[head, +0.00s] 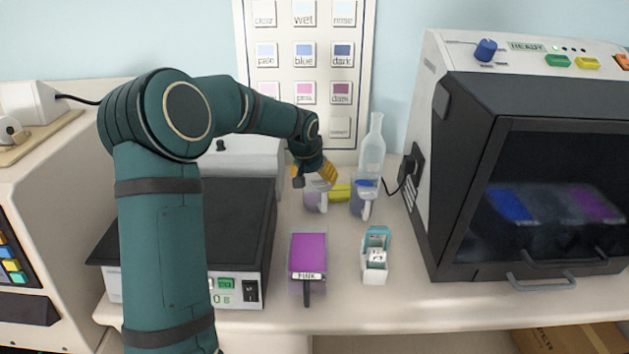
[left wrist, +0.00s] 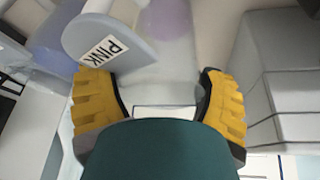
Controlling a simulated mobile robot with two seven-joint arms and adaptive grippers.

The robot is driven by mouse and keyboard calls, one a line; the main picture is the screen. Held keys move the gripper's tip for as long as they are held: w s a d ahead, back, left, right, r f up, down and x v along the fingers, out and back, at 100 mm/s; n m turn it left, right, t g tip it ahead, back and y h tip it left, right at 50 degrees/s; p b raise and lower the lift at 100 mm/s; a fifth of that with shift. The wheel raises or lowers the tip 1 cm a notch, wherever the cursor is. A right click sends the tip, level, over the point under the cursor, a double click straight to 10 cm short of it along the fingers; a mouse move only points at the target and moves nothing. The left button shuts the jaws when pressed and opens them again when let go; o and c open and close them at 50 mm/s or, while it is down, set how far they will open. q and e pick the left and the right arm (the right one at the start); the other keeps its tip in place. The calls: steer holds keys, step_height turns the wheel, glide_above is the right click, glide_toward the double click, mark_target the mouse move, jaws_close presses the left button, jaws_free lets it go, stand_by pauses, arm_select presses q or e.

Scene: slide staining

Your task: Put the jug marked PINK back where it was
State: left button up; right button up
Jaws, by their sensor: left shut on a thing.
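The jug marked PINK is a clear jug with a grey handle (left wrist: 115,45) that carries the PINK label in the left wrist view. In the head view the jug (head: 312,203) is at the back of the counter, partly hidden by my gripper. My left gripper (head: 323,178) comes down on it from above, with yellow fingers on either side, shut on it. In the left wrist view the gripper (left wrist: 160,100) spans the jug. I cannot tell whether the jug's base touches the counter. My right gripper is not in view.
A clear bottle (head: 372,150) is behind. A pink-purple tray (head: 308,248) labelled PINK and a small teal-white holder (head: 375,262) lie in front.

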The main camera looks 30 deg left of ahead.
arm_select(q)
steer(key=shift+f, duration=0.45)
steer(key=shift+f, duration=0.15)
steer(key=o, duration=1.2)
steer(key=shift+r, duration=0.2)
steer(key=p+v, duration=0.1)
steer(key=v, duration=1.1)
steer(key=shift+p, duration=0.35)
